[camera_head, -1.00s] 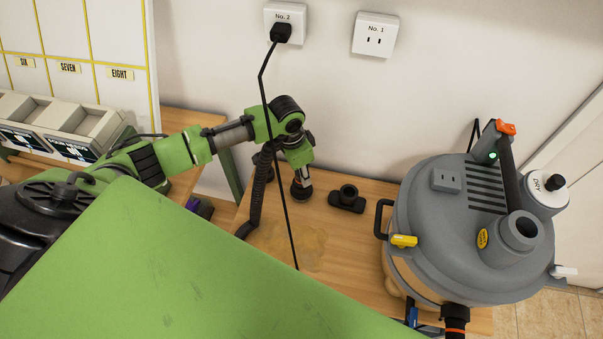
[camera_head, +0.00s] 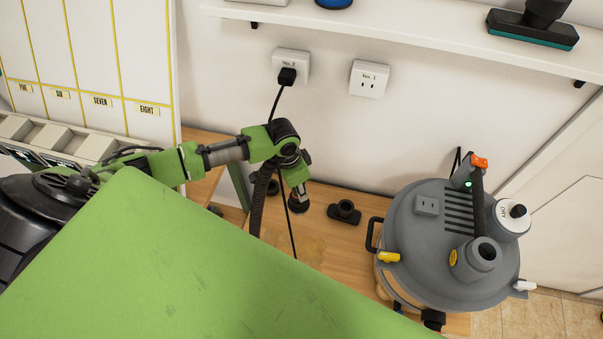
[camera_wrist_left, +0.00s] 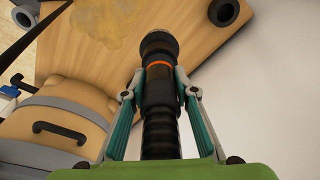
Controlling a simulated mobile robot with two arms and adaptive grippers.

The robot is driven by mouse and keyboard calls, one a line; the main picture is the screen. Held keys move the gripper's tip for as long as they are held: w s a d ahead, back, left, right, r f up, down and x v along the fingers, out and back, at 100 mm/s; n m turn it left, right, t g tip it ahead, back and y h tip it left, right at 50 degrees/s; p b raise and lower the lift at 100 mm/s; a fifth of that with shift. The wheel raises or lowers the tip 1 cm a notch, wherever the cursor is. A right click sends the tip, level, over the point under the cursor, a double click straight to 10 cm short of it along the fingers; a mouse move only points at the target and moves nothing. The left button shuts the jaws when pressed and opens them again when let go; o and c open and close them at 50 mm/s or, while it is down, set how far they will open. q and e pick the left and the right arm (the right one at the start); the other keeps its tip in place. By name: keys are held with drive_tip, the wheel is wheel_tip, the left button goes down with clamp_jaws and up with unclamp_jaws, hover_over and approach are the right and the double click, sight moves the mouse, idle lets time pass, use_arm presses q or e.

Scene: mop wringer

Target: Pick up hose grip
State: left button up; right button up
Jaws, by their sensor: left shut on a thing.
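The hose grip (camera_wrist_left: 160,100) is a black tube with an orange ring and a ribbed hose behind it. In the left wrist view it lies between the two fingers of my left gripper (camera_wrist_left: 160,93), which is shut on it. In the head view the left gripper (camera_head: 297,186) points down over the wooden bench, and the dark end of the hose grip (camera_head: 298,204) shows below it. I cannot tell whether that end touches the bench. The black ribbed hose (camera_head: 258,205) hangs beside the wrist. My right gripper is out of view.
A grey vacuum canister (camera_head: 425,270) stands on the bench (camera_head: 330,255) at right. A black fitting (camera_head: 344,213) lies between it and the gripper. A black power cord (camera_head: 289,210) runs down from wall socket No. 2 (camera_head: 291,64), close to the wrist. A shelf (camera_head: 410,35) spans the wall above.

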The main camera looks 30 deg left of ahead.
use_arm(q)
drive_tip(key=s+d+r+p, duration=0.1)
drive_tip(key=s+r+p, duration=0.3)
drive_tip(key=s+p, duration=0.4)
drive_tip(key=shift+s+r+p, duration=0.35)
drive_tip(key=shift+s+r, duration=0.05)
drive_tip(key=shift+s, duration=0.35)
drive_tip(key=o, duration=0.4)
drive_tip(key=shift+c, duration=0.2)
clamp_jaws()
drive_tip(key=shift+r, duration=2)
drive_tip(key=shift+d+f, duration=0.1)
